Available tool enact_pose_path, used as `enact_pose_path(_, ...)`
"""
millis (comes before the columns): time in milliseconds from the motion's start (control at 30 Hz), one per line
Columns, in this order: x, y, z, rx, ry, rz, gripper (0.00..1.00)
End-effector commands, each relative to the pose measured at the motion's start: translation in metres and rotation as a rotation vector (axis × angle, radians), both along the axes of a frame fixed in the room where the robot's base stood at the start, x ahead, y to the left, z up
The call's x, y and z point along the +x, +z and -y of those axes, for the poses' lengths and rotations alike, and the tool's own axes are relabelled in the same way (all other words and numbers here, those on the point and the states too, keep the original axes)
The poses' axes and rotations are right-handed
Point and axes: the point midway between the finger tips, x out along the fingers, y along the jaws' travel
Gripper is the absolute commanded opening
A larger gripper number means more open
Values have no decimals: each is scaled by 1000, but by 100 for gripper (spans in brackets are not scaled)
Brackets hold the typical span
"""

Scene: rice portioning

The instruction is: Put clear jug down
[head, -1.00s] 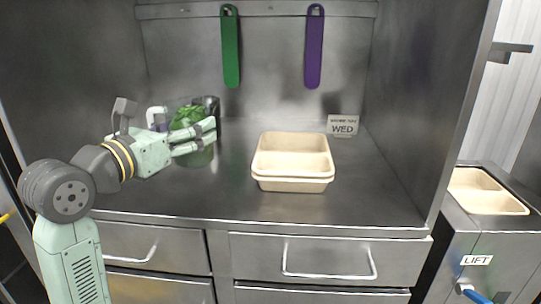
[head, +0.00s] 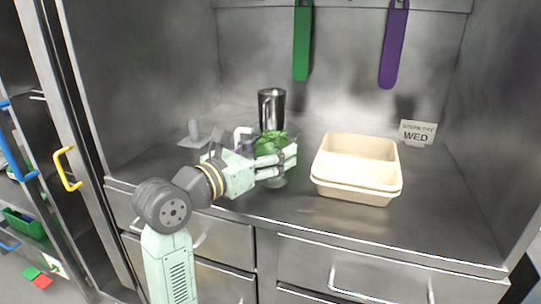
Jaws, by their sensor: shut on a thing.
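My gripper (head: 284,162) is shut on the clear jug (head: 277,182).
A dark metal container (head: 271,108) stands behind the jug. Stacked beige trays (head: 357,188) sit to the right, with a WED sign (head: 416,133) behind. A small grey item (head: 195,132) stands at the back left. Counter between jug and trays is clear.

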Motion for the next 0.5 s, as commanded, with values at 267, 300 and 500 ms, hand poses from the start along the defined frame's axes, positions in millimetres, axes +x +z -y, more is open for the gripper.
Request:
enact_pose_path(267, 0, -12, 0, 0, 1, 4, 21)
enact_pose_path(300, 0, -12, 0, 0, 1, 4, 21)
enact_pose_path(500, 0, -15, 0, 0, 0, 1, 68)
